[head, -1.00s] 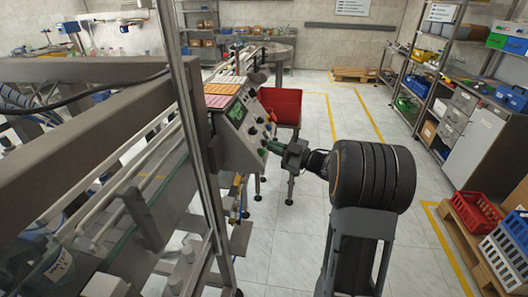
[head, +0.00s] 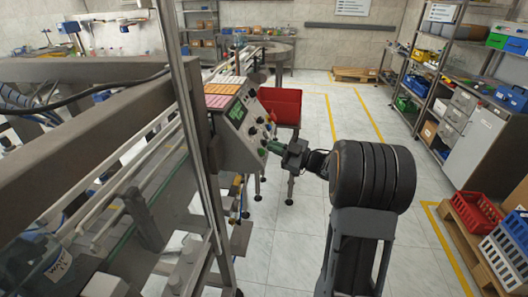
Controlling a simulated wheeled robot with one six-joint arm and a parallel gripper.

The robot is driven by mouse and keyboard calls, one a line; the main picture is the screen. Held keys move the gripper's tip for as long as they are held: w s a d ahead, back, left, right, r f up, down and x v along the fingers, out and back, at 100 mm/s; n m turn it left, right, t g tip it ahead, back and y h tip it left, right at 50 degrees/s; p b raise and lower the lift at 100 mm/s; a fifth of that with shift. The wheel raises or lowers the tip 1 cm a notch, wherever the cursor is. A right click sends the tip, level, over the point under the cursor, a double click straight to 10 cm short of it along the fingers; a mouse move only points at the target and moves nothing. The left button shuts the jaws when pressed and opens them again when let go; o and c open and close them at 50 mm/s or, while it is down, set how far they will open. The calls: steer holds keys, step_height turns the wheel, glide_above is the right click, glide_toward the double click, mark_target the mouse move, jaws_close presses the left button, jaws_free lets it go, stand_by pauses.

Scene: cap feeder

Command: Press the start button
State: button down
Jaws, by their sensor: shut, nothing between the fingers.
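The grey control box (head: 238,135) stands at the side of the machine frame, with a small green-lit display (head: 236,113) and several buttons and knobs on its sloped face. My gripper (head: 268,145) is shut and empty, with its greenish fingertips at the lower right part of the panel face. The fingertips cover what lies behind them, so I cannot make out the start button or tell whether they touch it.
A red bin (head: 282,104) stands just behind the box. The steel machine frame (head: 75,125) fills the left side. Crates (head: 477,212) sit on a pallet at right. The tiled floor between is clear.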

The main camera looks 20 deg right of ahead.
steer(key=shift+f, duration=0.1)
steer(key=shift+w+a+f+b, duration=0.15)
steer(key=shift+w+a+b, duration=0.1)
steer(key=shift+a+b, duration=0.1)
